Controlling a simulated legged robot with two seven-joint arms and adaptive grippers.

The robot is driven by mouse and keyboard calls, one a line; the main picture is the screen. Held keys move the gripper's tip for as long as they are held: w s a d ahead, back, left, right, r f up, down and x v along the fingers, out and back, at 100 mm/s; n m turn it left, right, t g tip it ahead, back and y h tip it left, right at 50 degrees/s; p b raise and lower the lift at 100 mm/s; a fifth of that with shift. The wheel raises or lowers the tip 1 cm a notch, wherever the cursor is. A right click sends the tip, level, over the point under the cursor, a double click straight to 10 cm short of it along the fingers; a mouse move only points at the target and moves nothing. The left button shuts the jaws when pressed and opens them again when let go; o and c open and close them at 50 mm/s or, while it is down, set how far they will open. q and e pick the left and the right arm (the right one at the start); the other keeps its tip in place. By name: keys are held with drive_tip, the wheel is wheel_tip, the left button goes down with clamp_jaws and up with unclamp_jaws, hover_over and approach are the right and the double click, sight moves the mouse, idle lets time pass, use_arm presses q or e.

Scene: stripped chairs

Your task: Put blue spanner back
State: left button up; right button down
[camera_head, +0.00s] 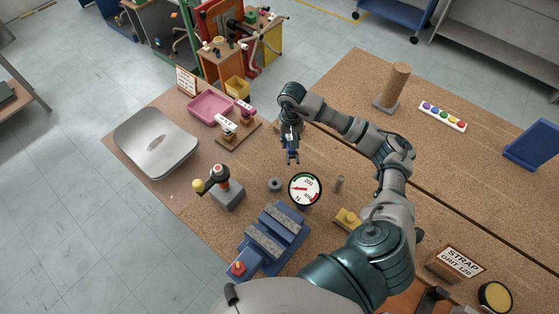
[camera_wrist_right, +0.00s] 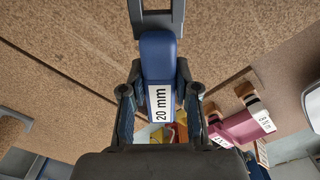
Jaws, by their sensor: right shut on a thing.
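My right gripper (camera_head: 290,148) is shut on the blue spanner, over the middle of the cork-topped bench. In the wrist view the blue spanner (camera_wrist_right: 158,58) has a blue handle with a white "20 mm" label and a grey jaw end, which points up and out of the picture. My right fingers (camera_wrist_right: 160,112) close on both sides of its handle. In the head view the spanner is small and mostly hidden by the gripper. My left gripper is not in view.
Pink-handled tools on a wooden stand (camera_head: 250,134) and a pink tray (camera_head: 210,105) are at the back left. A metal tray (camera_head: 157,140), a dial gauge (camera_head: 305,189), a blue vise (camera_head: 275,235) and a wooden post (camera_head: 397,84) stand around.

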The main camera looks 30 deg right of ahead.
drive_tip(key=shift+d+f, duration=0.3)
drive_tip(key=shift+d, duration=0.05)
wheel_tip(320, 180, down, 10)
drive_tip(key=shift+w+r+p, duration=0.1)
drive_tip(key=shift+r+p, duration=0.15)
drive_tip(key=shift+p, duration=0.25)
drive_tip(key=c, duration=0.9)
unclamp_jaws()
drive_tip(key=shift+o, duration=0.2)
wheel_tip(320, 180, up, 12)
drive_tip(key=shift+r+b, duration=0.1)
drive_tip(key=shift+b, duration=0.55)
